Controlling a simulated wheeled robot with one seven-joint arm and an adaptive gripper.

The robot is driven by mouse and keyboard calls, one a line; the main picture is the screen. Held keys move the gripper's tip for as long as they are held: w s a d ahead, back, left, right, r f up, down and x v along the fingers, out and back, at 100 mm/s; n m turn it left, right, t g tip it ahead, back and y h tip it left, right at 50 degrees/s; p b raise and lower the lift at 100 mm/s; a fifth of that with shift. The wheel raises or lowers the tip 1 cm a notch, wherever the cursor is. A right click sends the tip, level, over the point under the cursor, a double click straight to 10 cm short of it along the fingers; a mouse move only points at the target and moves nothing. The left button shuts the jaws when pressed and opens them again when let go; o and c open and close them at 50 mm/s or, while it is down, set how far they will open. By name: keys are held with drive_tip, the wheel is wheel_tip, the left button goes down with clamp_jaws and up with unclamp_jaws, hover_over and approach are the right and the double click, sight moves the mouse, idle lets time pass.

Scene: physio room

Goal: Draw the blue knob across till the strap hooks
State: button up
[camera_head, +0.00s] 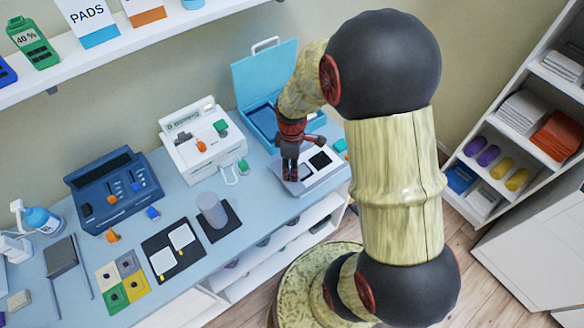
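My gripper (290,170) points down over the left part of a light grey board (326,174) with dark square pads, at the right end of the blue table. The fingers are small and dark here, and I cannot tell whether they are open or shut, or hold anything. I can make out no blue knob or strap for certain at the board; the gripper covers part of it. A small teal piece (340,146) shows at the board's far right, partly behind my arm. A small blue knob-like piece (152,213) lies in front of the dark blue device, well left of my gripper.
An open blue case (264,80) stands behind the board. A white device (200,140) with orange and green plugs and a dark blue device (112,190) stand to the left. A grey cylinder (212,208) stands on a black mat. A white shelf unit (480,140) is at right.

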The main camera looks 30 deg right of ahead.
drive_tip(key=shift+c, duration=1.4)
clamp_jaws()
